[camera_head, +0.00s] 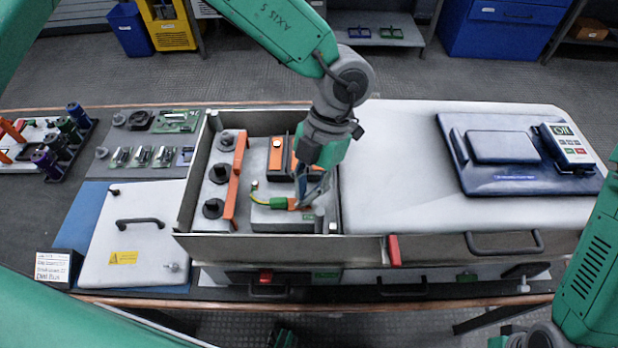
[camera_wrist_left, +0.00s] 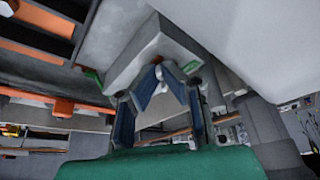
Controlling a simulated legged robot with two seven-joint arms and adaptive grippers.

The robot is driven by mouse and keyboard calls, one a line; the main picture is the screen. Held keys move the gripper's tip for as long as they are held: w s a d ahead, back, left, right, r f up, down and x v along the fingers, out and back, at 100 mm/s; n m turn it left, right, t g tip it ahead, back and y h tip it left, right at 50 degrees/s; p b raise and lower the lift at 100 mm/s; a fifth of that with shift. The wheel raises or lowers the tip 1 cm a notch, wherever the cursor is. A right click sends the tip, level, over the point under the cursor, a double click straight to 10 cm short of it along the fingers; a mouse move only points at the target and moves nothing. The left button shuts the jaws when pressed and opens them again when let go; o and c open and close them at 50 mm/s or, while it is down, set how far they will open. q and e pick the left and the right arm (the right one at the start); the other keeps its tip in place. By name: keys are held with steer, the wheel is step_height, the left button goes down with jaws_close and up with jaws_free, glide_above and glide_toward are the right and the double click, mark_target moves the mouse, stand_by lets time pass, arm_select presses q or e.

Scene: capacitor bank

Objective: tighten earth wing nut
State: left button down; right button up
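My left gripper (camera_head: 312,198) reaches down into the open grey box (camera_head: 258,241), over the earth terminal at its front right. A green-and-yellow cable (camera_head: 264,202) with an orange end (camera_head: 292,204) runs to the terminal from the left. In the left wrist view, the blue fingertips (camera_wrist_left: 160,80) come close together around a small pale metal piece (camera_wrist_left: 158,71), which looks like the earth wing nut. In the head view the fingers mostly hide the nut. My right arm is at the lower right; its gripper is out of view.
Dark round terminals (camera_head: 213,208) and an orange bar (camera_head: 235,180) stand at the left inside the box. The box's front wall lies close before the gripper. A removed cover (camera_head: 130,240) with a handle lies left. A white casing with a blue tray (camera_head: 520,180) is at right.

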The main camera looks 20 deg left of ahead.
arm_select(q)
steer(key=shift+s+a+f+n+h+p, duration=0.15)
steer(key=shift+n+h+p, duration=0.35)
steer(key=shift+n+p, duration=0.65)
steer(key=c, duration=1.7)
jaws_free()
